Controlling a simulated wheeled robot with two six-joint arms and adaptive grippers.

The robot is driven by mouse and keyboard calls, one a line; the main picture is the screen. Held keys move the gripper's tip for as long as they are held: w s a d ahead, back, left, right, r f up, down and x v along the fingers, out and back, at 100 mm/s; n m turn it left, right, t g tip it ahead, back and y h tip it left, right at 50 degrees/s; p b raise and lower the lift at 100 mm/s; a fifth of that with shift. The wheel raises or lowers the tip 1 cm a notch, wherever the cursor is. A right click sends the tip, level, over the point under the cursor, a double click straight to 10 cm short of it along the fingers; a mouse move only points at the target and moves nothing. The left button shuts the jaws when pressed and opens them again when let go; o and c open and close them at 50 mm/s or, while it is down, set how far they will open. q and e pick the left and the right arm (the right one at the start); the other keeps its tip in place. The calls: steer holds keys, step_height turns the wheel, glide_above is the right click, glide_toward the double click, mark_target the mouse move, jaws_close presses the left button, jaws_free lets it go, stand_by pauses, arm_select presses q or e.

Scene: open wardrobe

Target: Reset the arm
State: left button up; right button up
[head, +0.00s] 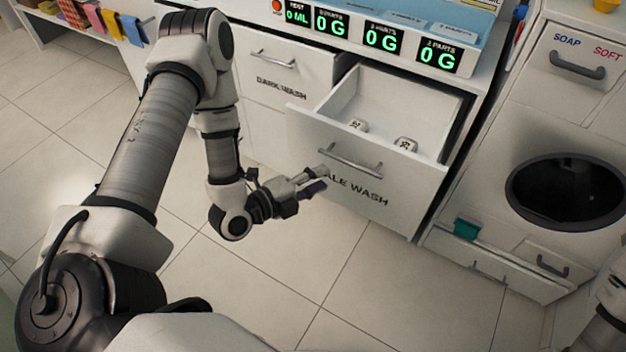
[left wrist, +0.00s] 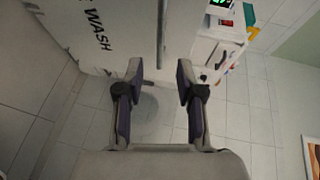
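My left arm reaches in from the left in the head view. Its gripper (head: 320,180) is at the front of the pulled-out "PALE WASH" drawer (head: 300,124), close to the left end of the bar handle (head: 344,161). The left wrist view shows the two fingers (left wrist: 159,72) spread apart with nothing held between them. A vertical bar, likely the handle (left wrist: 161,38), lies ahead of the gap. I cannot tell whether a finger touches it. Part of my right arm (head: 609,315) shows at the lower right edge, with its gripper out of sight.
Two small whitish items (head: 357,125) lie in the open drawer. A shut "DARK WASH" drawer (head: 285,75) is to the left. A washer with a round dark door (head: 567,192) stands at the right. Coloured cloths (head: 95,18) hang at the upper left. The tiled floor is clear.

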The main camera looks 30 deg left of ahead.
arm_select(q)
steer(key=shift+v, duration=0.75)
steer(key=shift+r, duration=0.1)
steer(key=s+d+f+n+g+y+p, duration=0.2)
steer(key=s+d+f+n+g+p, duration=0.3)
steer(key=s+f+g, duration=0.3)
steer(key=s+a+f+n+g+y, duration=0.2)
steer(key=s+n+g, duration=0.1)
steer(key=s+n, duration=0.3)
steer(key=s+a+f+n+g+y+b, duration=0.1)
steer(key=s+a+f+n+g+y, duration=0.1)
steer(key=s+n, duration=0.4)
steer(key=n+g, duration=0.1)
steer(key=n, duration=0.4)
steer(key=shift+a+f+g, duration=0.3)
steer(key=shift+a, duration=0.05)
